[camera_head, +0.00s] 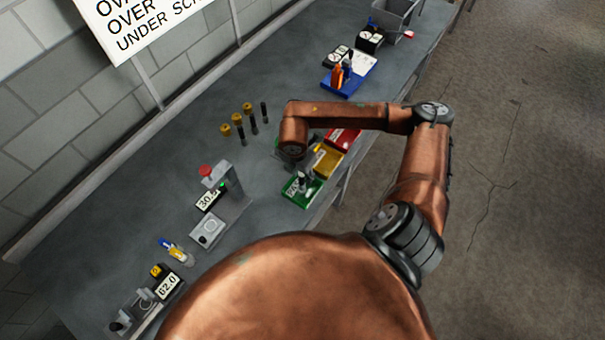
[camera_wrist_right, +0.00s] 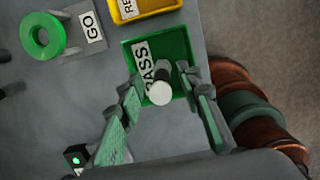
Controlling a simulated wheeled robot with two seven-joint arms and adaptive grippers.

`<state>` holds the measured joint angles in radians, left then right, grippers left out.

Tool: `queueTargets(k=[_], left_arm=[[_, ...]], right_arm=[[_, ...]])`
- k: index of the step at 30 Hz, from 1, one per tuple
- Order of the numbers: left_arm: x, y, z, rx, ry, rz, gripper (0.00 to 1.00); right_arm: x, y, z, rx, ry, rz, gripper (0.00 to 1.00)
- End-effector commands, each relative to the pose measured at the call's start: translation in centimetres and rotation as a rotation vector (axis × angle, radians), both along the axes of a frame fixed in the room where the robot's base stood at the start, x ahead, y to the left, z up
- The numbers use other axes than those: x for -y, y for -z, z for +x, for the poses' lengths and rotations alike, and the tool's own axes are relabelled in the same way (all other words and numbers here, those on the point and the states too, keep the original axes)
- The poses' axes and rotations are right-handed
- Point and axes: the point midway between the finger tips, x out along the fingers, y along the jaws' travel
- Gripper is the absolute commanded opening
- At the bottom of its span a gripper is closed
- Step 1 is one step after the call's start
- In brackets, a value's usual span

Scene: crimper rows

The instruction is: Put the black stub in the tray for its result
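The green tray (camera_wrist_right: 180,45) with a PASS label lies ahead of my right gripper (camera_wrist_right: 161,84) in the right wrist view. It also shows in the head view (camera_head: 291,191). A short dark stub with a pale round end (camera_wrist_right: 159,93) is between my right fingers, over or in the green tray. Gaps show between it and both fingers, so the gripper is open around it. Whether the stub rests on the tray floor is hard to tell. In the head view my right arm hides much of its gripper. My left gripper is not in view.
A yellow tray (camera_head: 326,163) and a red tray (camera_head: 345,136) line up beyond the green one. A green ring (camera_wrist_right: 42,35) lies by a GO label. A device with a red button (camera_head: 206,170), several yellow-topped and black pieces (camera_head: 241,130) and a blue tray (camera_head: 350,84) share the bench.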

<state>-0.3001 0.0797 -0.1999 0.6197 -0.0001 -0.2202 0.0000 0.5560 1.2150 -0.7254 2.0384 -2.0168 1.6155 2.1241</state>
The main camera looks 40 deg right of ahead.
Motion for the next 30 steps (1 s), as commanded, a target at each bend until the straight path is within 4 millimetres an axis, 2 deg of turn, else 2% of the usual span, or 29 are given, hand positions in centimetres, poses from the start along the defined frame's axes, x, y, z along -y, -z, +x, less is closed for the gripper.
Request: queueTargets(k=[5,8,21,25,30], left_arm=[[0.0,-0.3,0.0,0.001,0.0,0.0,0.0],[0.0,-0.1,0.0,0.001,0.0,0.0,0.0],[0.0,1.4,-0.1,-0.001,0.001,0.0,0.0],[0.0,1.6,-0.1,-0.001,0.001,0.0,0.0],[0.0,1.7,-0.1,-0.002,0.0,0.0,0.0]], right_arm=[[0.0,-0.3,0.0,0.0,0.0,0.0,0.33],[-0.1,-1.2,0.1,0.004,-0.001,0.0,0.33],[-1.4,-9.8,-0.2,0.004,-0.002,-0.001,0.33],[-1.6,-11.3,-0.3,0.002,0.0,0.0,0.33],[-1.7,-12.1,-0.4,0.0,0.001,0.0,0.33]])
